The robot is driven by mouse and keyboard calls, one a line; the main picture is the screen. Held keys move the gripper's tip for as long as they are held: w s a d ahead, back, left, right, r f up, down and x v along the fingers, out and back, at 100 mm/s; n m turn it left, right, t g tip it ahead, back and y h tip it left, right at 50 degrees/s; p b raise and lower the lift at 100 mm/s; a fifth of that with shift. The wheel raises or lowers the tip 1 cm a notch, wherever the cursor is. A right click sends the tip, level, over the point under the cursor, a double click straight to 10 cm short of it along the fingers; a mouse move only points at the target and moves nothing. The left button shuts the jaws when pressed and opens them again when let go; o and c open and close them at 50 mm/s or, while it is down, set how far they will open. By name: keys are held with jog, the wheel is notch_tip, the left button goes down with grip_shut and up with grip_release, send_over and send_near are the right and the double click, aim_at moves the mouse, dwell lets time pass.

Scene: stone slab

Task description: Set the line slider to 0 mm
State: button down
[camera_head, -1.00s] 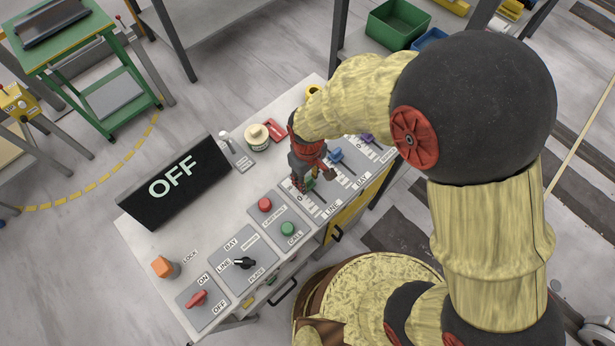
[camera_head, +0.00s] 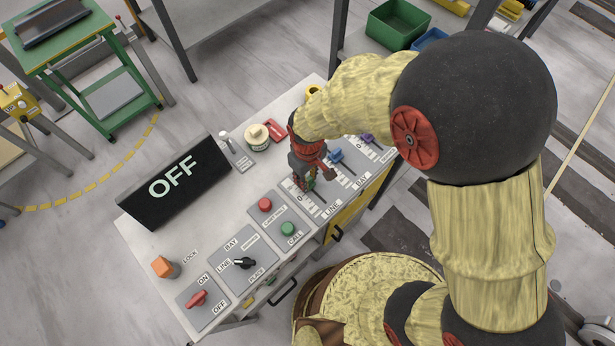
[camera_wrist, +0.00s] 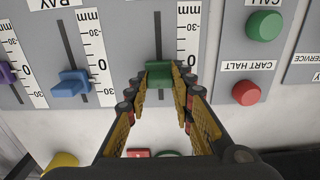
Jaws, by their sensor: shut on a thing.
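The line slider is the green knob (camera_wrist: 160,72) in its slot. In the wrist view it sits about level with the 0 mark of the scale beside it; the exact reading is partly hidden by a fingertip. My gripper (camera_wrist: 162,82) has its two yellow-sided fingers on either side of the knob and is shut on it. In the head view my gripper (camera_head: 305,184) stands over the LINE panel (camera_head: 325,206) and covers most of the knob. The display (camera_head: 174,186) reads OFF.
The blue bay slider (camera_wrist: 70,84) stands beside the line slider, with a purple slider (camera_wrist: 7,73) beyond. On the other side are the green CALL button (camera_wrist: 264,26) and red CART HALT button (camera_wrist: 246,93). The rotary selector (camera_head: 244,263) and red switch (camera_head: 197,298) are farther off.

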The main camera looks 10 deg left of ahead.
aim_at(311, 186)
jog(key=shift+s+d+p, duration=0.3)
jog(key=shift+s+d, duration=0.25)
jog(key=shift+d, duration=0.1)
jog(key=c, duration=1.6)
grip_release()
jog(key=shift+c, duration=0.2)
jog(key=shift+o, duration=0.5)
jog(key=shift+w+a+r, duration=0.1)
jog(key=shift+w+r, duration=0.05)
jog(key=shift+r, duration=0.4)
notch_tip(311, 186, up, 11)
jog(key=shift+f, duration=0.1)
